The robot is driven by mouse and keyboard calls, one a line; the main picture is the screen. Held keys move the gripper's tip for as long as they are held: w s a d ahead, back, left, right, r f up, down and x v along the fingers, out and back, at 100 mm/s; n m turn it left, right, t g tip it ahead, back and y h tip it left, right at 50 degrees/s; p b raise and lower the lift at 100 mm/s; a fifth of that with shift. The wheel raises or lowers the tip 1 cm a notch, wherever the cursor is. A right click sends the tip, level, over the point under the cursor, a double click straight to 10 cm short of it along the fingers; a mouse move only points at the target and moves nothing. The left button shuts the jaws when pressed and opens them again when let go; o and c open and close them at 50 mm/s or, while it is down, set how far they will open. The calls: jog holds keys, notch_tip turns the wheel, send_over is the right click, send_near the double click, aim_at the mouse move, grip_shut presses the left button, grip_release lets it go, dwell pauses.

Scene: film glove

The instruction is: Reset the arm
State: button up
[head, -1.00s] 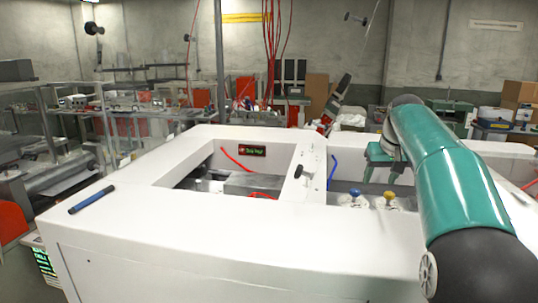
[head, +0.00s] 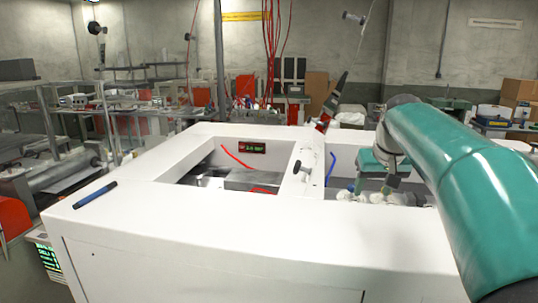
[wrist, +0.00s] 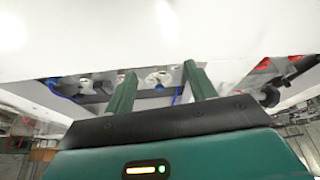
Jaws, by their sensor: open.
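My teal arm reaches in from the right in the head view, and my gripper (head: 376,184) hangs over the right-hand opening of the white machine (head: 240,230). In the wrist view the two green fingers of my gripper (wrist: 160,88) stand well apart, with nothing held between them. White fittings with a blue part (head: 346,195) lie just below and left of the gripper in the head view. They also show beyond the fingertips in the wrist view (wrist: 157,77). I cannot tell whether the fingers touch them.
A blue pen-like stick (head: 95,195) lies on the machine's left rim. A dark knob (head: 301,167) stands on the divider between the openings. A red-lit display (head: 252,147) is on the left opening's back wall. The front rim is clear.

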jog(key=s+a, duration=0.1)
jog(key=s, duration=0.1)
jog(key=s+a, duration=0.1)
jog(key=s, duration=0.2)
jog(key=s+a, duration=0.1)
jog(key=s, duration=0.1)
jog(key=shift+s+a+f, duration=0.1)
jog(key=shift+s, duration=0.1)
jog(key=s+a+f, duration=0.1)
jog(key=s, duration=0.2)
jog(key=s+a+f, duration=0.1)
jog(key=s, duration=0.2)
jog(key=s+a+f, duration=0.1)
jog(key=s+f, duration=0.1)
jog(key=s, duration=0.1)
jog(key=shift+s+a, duration=0.1)
jog(key=s+a+f, duration=0.2)
jog(key=s+f, duration=0.8)
jog(key=s, duration=0.2)
jog(key=shift+s+a+f+t, duration=0.15)
jog(key=shift+s+a+t, duration=0.15)
jog(key=shift+a+t, duration=0.1)
dwell(3.7)
